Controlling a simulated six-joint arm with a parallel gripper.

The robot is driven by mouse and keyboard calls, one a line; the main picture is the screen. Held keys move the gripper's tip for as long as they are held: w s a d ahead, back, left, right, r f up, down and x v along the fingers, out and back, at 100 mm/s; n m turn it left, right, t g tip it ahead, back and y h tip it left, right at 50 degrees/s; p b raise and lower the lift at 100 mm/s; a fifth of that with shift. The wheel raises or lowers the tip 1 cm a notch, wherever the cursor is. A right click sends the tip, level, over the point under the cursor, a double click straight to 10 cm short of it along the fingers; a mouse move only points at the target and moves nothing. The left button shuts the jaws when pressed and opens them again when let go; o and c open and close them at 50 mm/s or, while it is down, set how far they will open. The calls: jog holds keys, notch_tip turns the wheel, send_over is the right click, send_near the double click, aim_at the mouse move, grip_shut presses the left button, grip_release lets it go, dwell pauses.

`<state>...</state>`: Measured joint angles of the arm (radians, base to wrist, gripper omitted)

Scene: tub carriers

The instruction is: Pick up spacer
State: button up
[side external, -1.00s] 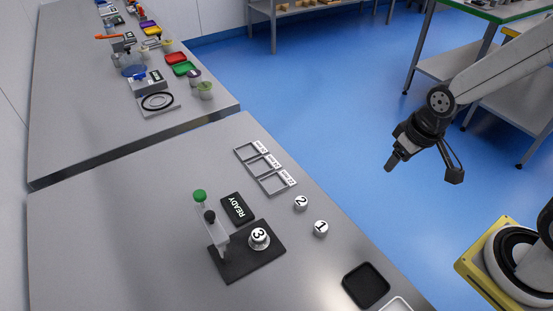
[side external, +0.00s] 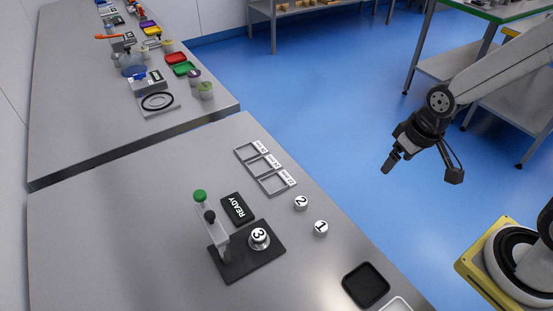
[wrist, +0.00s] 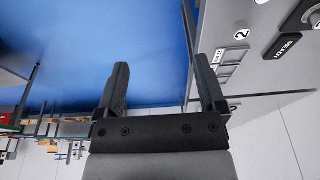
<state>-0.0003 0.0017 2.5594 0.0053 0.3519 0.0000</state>
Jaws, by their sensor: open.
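Three round silver spacers with number labels are in the side view. Spacer 1 (side external: 320,228) and spacer 2 (side external: 301,203) stand apart on the grey bench near its right edge. Spacer 3 (side external: 259,237) sits on the black base of a gauge-like stand (side external: 232,262). My gripper (side external: 388,166) is in the air right of the bench, above the blue floor, well away from all the spacers. In the wrist view my gripper (wrist: 163,72) has its two fingers wide apart with nothing between them. Spacer 2 (wrist: 242,34) shows there at the upper right.
A row of open square frames with labels (side external: 265,167) lies behind the spacers. A READY display (side external: 237,208) is beside the stand, which has a green-topped post. A black tray (side external: 366,285) is at the front. A second bench (side external: 110,130) holds other items.

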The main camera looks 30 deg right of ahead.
aim_at(261, 234)
jog(key=a+f+m+g+y, duration=0.1)
jog(key=a+f+m+y, duration=0.1)
jog(key=a, duration=0.4)
jog(key=a+f+m+g+y, duration=0.1)
jog(key=a+f+m+y, duration=0.2)
jog(key=a+m+y, duration=0.2)
jog(key=a+f+m+g+y, duration=0.1)
jog(key=a+f+m+y, duration=0.1)
jog(key=a+m, duration=0.5)
jog(key=shift+w+a+f+g+y, duration=0.1)
jog(key=shift+a+f+g+y, duration=0.3)
jog(key=shift+y, duration=0.4)
jog(key=w+a+m+t, duration=0.1)
jog(key=m, duration=0.1)
jog(key=w+a+f+m+t+y, duration=0.1)
jog(key=w+m, duration=0.1)
jog(key=w+a+f+m+t+y, duration=0.1)
jog(key=shift+w+a+f+m+t, duration=0.1)
jog(key=shift+w+f+m+t, duration=0.1)
jog(key=shift+w+m+t, duration=0.15)
jog(key=shift+w+a+f+m+t+y, duration=0.1)
jog(key=shift+w+f+m+t+y, duration=0.2)
jog(key=shift+w+m+t, duration=0.3)
jog(key=shift+x, duration=1.3)
jog(key=shift+s, duration=0.1)
jog(key=shift+x, duration=2.6)
